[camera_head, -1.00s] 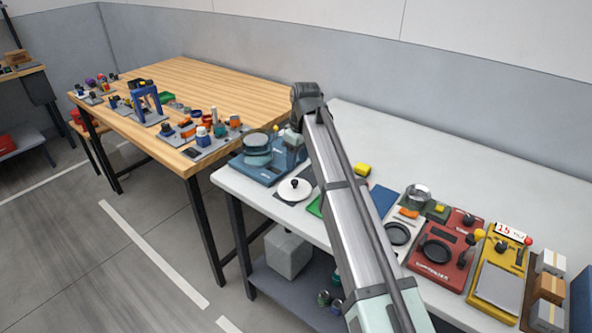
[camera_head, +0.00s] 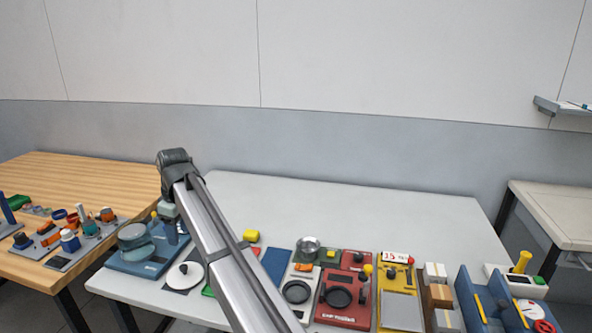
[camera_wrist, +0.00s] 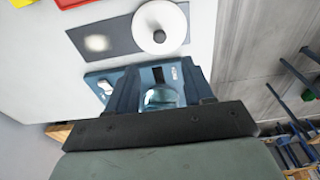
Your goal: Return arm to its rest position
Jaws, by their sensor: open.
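My arm reaches out over the white table (camera_head: 330,200), with its elbow-like dark end joint high above the table's left end. My gripper (camera_wrist: 160,84) shows in the wrist view with its two dark fingers apart and nothing between them. It hangs above the blue station (camera_head: 150,262), which has a clear round glass part. This station also shows beyond the fingers in the wrist view (camera_wrist: 105,88). In the head view the fingers are small and partly hidden. I cannot tell the exact height of the fingertips over the station.
A white disc (camera_head: 184,275) on a dark plate lies right of the blue station. Red (camera_head: 345,312) and yellow (camera_head: 400,310) stations and a blue holder (camera_head: 470,300) fill the front right. A wooden table (camera_head: 90,180) with several small items stands left. The white table's back is clear.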

